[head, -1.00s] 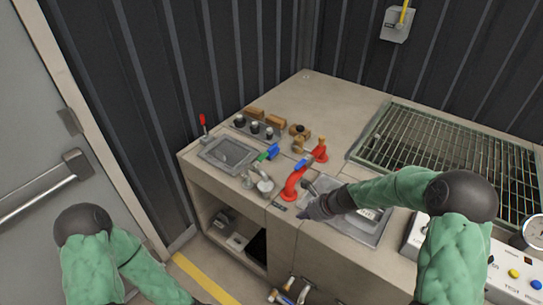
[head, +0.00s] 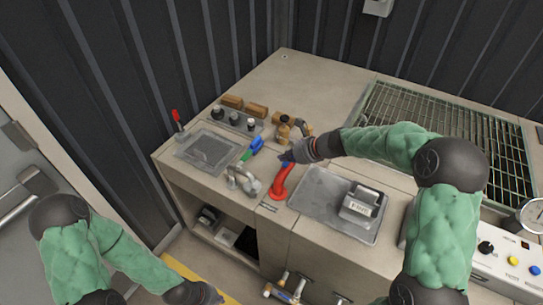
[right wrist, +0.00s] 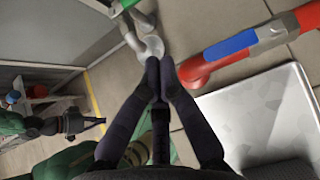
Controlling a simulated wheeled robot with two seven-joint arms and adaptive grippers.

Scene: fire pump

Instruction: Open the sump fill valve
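A red curved pipe (head: 279,183) with a blue band (right wrist: 232,46) rises from the bench. Left of it are a blue-and-green lever handle (head: 252,149) and a grey metal pipe fitting (head: 243,181). A brass fitting (head: 284,130) stands behind. I cannot tell which of these is the sump fill valve. My right gripper (head: 285,158) is over the upper part of the red pipe in the head view. In the right wrist view its fingertips (right wrist: 159,62) are together and empty, beside the red pipe and over the grey fitting's round end (right wrist: 152,47). My left gripper (head: 215,294) hangs low before the bench.
A grey tray (head: 315,190) holds a small gauge box (head: 361,202). A control panel (head: 505,262) is at the right front, a metal grate (head: 440,120) behind it. An open shelf lies below.

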